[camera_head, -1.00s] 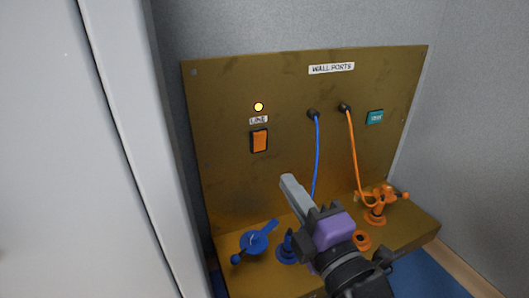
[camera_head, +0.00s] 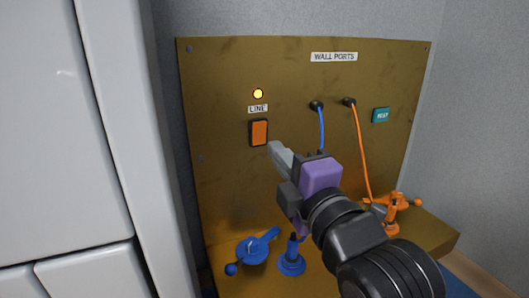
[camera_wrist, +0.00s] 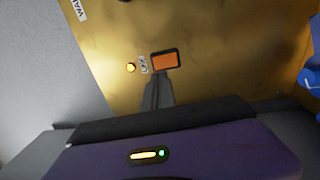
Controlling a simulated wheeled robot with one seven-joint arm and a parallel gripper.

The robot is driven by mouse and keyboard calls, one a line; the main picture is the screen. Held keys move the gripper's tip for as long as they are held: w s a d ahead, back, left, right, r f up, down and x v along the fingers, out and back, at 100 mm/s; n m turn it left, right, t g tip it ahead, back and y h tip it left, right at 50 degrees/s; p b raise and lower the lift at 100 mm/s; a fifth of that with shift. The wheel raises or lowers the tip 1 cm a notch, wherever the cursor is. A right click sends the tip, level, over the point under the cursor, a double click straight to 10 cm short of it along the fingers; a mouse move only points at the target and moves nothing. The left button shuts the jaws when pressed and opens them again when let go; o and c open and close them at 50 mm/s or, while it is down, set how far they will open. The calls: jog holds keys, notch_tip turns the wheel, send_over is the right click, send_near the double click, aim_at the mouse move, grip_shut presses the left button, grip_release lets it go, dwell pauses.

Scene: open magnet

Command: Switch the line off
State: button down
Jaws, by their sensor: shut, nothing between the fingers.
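The orange rocker switch (camera_head: 259,132) sits in a dark frame on the brass-coloured panel (camera_head: 228,180), under the "LINE" label (camera_head: 258,108). The round lamp (camera_head: 258,94) above the label glows yellow. My gripper (camera_head: 275,148) is shut and empty, its fingertips just right of and slightly below the switch in the head view.
Blue (camera_head: 321,130) and orange (camera_head: 361,150) cables hang from wall ports right of my gripper. A teal label (camera_head: 381,115) is farther right. Blue (camera_head: 257,248) and orange (camera_head: 392,209) fittings stand on the ledge below. A white cabinet (camera_head: 60,130) is at left.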

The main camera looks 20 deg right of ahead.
aim_at(258, 127)
jog(key=shift+f+b, duration=0.15)
jog(key=shift+b, duration=0.3)
jog(key=w, duration=0.3)
jog(key=w+r, duration=0.1)
jog(key=w, duration=0.2)
jog(key=shift+w+r, duration=0.15)
jog(key=shift+w, duration=0.15)
jog(key=shift+w+r, duration=0.1)
jog(key=shift+r, duration=0.05)
